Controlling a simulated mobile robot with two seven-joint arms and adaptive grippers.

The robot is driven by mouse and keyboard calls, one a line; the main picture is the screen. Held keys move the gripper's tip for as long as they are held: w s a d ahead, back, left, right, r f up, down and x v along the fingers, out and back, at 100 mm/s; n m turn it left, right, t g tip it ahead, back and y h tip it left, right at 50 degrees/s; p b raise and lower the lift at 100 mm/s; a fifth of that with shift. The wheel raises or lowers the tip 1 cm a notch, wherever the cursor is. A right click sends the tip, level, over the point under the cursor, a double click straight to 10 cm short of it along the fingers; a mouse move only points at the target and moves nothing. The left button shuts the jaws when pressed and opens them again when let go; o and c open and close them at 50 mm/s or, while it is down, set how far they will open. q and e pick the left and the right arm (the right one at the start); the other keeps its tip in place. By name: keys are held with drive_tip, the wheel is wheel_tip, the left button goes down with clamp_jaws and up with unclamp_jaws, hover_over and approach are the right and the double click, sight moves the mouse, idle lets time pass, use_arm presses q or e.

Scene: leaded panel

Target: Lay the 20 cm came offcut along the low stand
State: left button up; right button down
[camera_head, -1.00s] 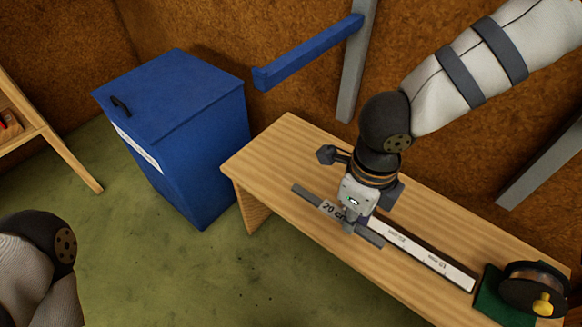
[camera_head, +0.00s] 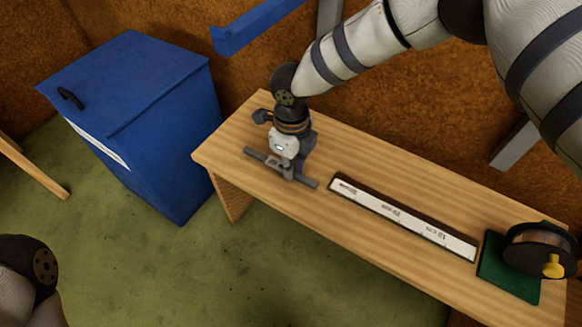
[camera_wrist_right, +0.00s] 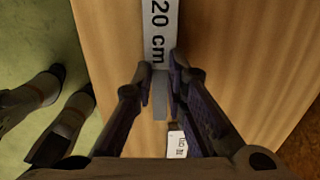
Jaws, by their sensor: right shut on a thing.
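The came offcut is a thin grey strip (camera_head: 307,182) with a "20 cm" label, also seen in the right wrist view (camera_wrist_right: 159,35). A long, low dark bar with a white, length-marked face (camera_head: 405,219), seemingly the low stand, lies to the right, apart from the offcut. Its labelled end shows in the wrist view (camera_wrist_right: 177,143). My left gripper is out of view.
The wooden table (camera_head: 232,147) carries these things. A green pad (camera_head: 508,279) with a dark spool (camera_head: 540,252) is at its right end. A blue cabinet (camera_head: 135,120) stands left of the table. Bare wood lies behind the bar.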

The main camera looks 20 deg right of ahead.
drive_tip(key=shift+f, duration=0.25)
drive_tip(key=shift+f, duration=0.15)
drive_tip(key=c, duration=1.6)
unclamp_jaws()
wheel_tip(320, 180, up, 12)
drive_tip(key=p, duration=0.2)
drive_tip(key=shift+r+p, duration=0.2)
drive_tip(key=shift+p, duration=0.1)
